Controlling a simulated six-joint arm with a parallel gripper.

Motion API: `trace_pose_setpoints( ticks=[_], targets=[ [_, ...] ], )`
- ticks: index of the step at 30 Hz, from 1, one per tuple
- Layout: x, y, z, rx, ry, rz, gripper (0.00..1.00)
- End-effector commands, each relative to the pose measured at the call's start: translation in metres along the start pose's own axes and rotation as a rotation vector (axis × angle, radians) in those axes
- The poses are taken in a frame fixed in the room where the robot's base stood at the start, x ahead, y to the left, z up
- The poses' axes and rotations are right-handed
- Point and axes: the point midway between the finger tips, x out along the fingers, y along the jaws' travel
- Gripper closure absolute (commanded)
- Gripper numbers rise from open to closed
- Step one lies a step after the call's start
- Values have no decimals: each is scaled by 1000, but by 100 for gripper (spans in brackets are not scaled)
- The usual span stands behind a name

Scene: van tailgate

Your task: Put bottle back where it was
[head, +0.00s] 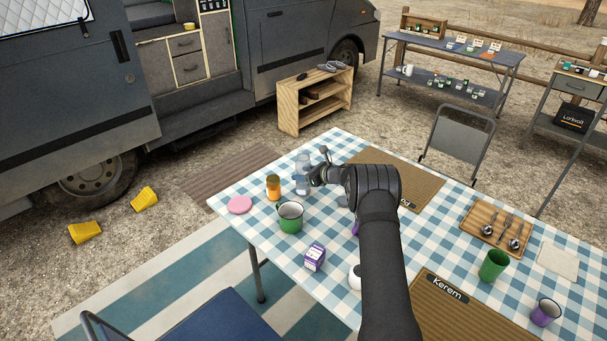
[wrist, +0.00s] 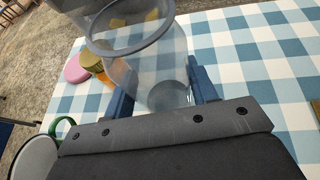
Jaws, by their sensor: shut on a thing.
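The clear, see-through bottle (head: 302,172) is near the far left edge of the checked table (head: 335,145). My gripper (head: 314,177) comes at it from the right in the head view and is shut on it. In the wrist view the bottle (wrist: 150,75) is between the two blue fingers of my gripper (wrist: 163,92), with its round rim toward the camera. Whether its base touches the tabletop, I cannot tell.
An orange jar (head: 273,187), a pink disc (head: 240,205) and a green mug (head: 290,218) stand close by on the left. A purple and white box (head: 314,257) is nearer. A wooden tray (head: 468,229) with cutlery, a green cup (head: 493,265) and a purple mug (head: 545,313) are at right.

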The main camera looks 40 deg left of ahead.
Motion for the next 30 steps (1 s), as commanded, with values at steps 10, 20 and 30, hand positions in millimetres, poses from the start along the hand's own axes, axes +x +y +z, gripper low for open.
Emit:
trace_pose_setpoints(
  ticks=[10, 20, 30],
  targets=[
    [1, 0, -2, 0, 0, 0, 38],
    [0, 0, -1, -1, -1, 0, 26],
    [-40, -2, 2, 1, -1, -4, 26]
  ],
)
